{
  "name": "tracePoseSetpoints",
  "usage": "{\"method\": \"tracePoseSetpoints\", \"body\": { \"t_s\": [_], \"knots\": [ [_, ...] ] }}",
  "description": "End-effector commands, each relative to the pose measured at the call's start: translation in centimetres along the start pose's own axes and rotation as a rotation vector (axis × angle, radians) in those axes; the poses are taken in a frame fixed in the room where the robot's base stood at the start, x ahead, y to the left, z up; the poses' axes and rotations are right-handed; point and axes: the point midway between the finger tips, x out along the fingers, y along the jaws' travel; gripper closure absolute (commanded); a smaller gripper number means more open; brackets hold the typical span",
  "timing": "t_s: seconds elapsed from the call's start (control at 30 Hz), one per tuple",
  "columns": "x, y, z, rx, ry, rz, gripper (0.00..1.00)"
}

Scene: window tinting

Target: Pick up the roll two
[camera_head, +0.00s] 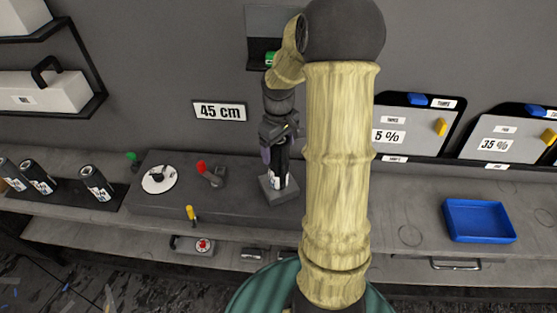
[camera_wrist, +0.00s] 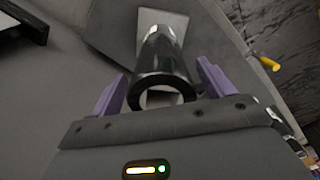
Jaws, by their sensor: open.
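A dark roll (camera_head: 275,182) with a white label at its lower end stands upright on a small grey block (camera_head: 286,193) on the bench. In the wrist view the roll (camera_wrist: 160,65) is a glossy black tube, with its open end facing the camera. My gripper (camera_head: 274,156) points down over the roll. In the wrist view the purple fingers of my gripper (camera_wrist: 165,85) are open, one on each side of the roll, with a visible gap on the right. My gripper hides the upper part of the roll in the head view. I cannot read a number on the roll.
Several black rolls (camera_head: 96,182) stand at the left. A white disc (camera_head: 160,179), a red-handled device (camera_head: 211,173) and a yellow-handled tool (camera_head: 191,214) are left of the roll. A blue tray (camera_head: 480,220) is at the right. My arm hides the bench's middle.

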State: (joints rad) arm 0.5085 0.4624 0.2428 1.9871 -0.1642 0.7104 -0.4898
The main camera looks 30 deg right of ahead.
Motion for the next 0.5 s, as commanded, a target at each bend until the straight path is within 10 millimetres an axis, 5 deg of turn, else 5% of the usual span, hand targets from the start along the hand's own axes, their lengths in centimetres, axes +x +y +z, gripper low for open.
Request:
{"method": "tracePoseSetpoints", "body": {
  "t_s": [0.5],
  "knots": [
    [0.06, 0.28, 0.2, 0.007, 0.0, 0.0, 0.19]
  ]
}}
